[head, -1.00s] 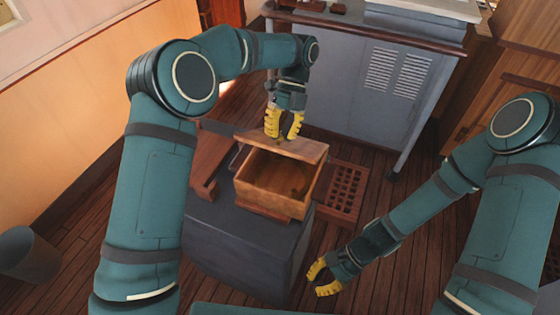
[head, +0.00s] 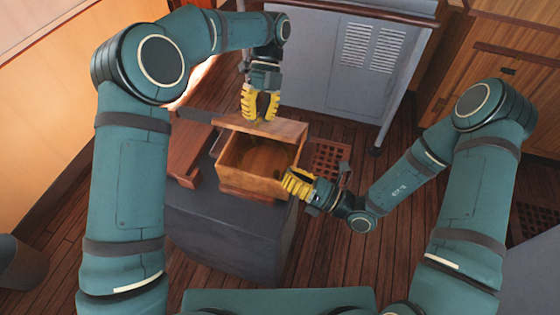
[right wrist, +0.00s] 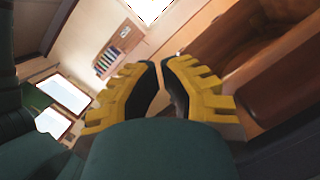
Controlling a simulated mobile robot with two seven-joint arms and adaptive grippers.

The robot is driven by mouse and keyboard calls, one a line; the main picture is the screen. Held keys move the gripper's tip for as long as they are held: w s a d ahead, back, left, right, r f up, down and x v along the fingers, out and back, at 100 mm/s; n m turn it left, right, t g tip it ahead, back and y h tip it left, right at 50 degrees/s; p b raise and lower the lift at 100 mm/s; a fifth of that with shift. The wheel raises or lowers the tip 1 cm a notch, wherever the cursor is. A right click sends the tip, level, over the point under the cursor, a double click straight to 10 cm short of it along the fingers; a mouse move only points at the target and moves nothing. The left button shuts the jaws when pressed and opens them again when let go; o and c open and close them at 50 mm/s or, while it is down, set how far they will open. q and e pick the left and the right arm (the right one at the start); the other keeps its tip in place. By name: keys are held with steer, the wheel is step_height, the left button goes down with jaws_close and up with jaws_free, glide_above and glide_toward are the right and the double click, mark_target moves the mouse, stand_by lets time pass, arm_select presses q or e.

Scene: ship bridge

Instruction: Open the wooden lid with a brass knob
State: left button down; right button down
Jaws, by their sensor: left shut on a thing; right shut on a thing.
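The wooden lid (head: 283,128) stands raised at the back of an open wooden box (head: 243,187), whose inside shows. My left gripper (head: 259,118) is above the lid's top edge and shut on its knob, which the yellow fingers hide. My right gripper (head: 290,182) is at the right side of the box and shut on its right wall. In the right wrist view the fingers (right wrist: 161,68) are close together, with the brown wood of the box (right wrist: 235,45) beside and between them.
The box stands on a dark grey block (head: 210,225). A brown wooden piece (head: 188,150) is to its left and a reddish grating (head: 330,158) to its right. A grey cabinet (head: 360,80) stands behind. The plank floor at right is partly clear.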

steer(key=x, duration=0.8)
steer(key=shift+a, duration=0.15)
steer(key=shift+w+r, duration=0.65)
steer(key=shift+r, duration=0.15)
steer(key=shift+w+r, duration=0.65)
steer(key=shift+r, duration=0.2)
